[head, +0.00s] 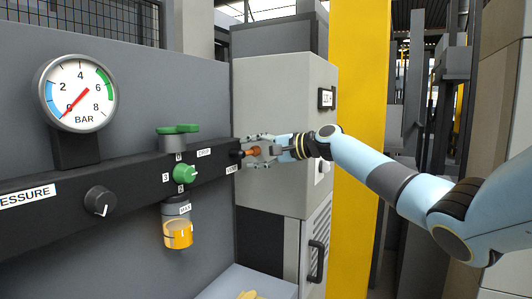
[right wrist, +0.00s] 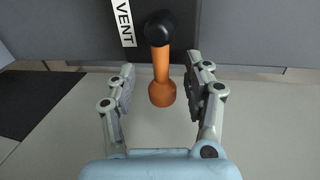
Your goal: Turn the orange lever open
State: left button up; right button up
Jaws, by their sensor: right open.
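The orange lever (right wrist: 161,75) shows in the right wrist view, with a black hub (right wrist: 159,28) at its top end beside the VENT label. It points away from the hub toward my gripper, between the two fingers. In the head view the orange lever (head: 251,151) is a small piece at the right end of the black bar, partly hidden by my gripper. My right gripper (right wrist: 158,82) is open, with one finger on each side of the lever and a gap on both sides. It also shows in the head view (head: 259,151). My left gripper is not in view.
The black bar (head: 130,182) carries a round gauge (head: 78,94) with its red needle near 0, a black knob (head: 100,201), a green valve (head: 185,173) and a yellow-filled bowl (head: 178,235). A grey cabinet (head: 275,100) stands behind my right gripper. A yellow post (head: 358,90) stands to the right.

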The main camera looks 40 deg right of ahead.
jog(key=v, duration=1.1)
jog(key=shift+s, duration=0.3)
jog(key=shift+d, duration=0.15)
